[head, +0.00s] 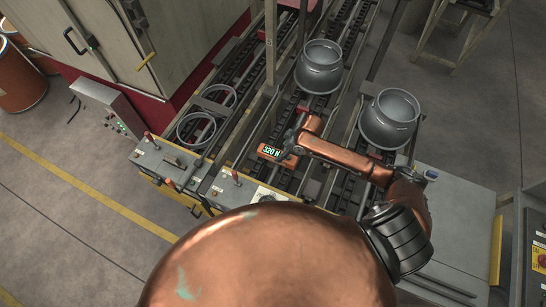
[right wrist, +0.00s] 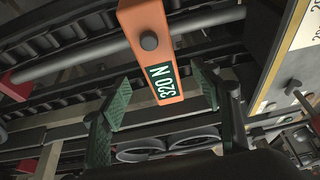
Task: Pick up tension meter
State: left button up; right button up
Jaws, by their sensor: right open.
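The tension meter (head: 270,151) is a small orange block with a green display reading "320 N". It sits over the conveyor rails in the middle of the head view. In the right wrist view the orange tension meter (right wrist: 150,50) hangs down between the fingers. My right gripper (head: 285,147) is at the meter in the head view. In the right wrist view my right gripper (right wrist: 160,100) is open, with one green-padded finger on each side of the meter. My left gripper is not in view.
Two grey metal cylinders, one at the back (head: 319,67) and one at right (head: 389,119), stand on the conveyor. Metal rings (head: 196,129) lie at left. A control box with levers (head: 165,160) stands at the front left. A flat grey table (head: 455,215) is at right.

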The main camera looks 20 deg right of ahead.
aim_at(279, 154)
jog(key=x, duration=0.7)
jog(key=shift+w+f+p, duration=0.1)
jog(key=shift+p, duration=0.3)
jog(key=shift+c, duration=0.5)
grip_shut()
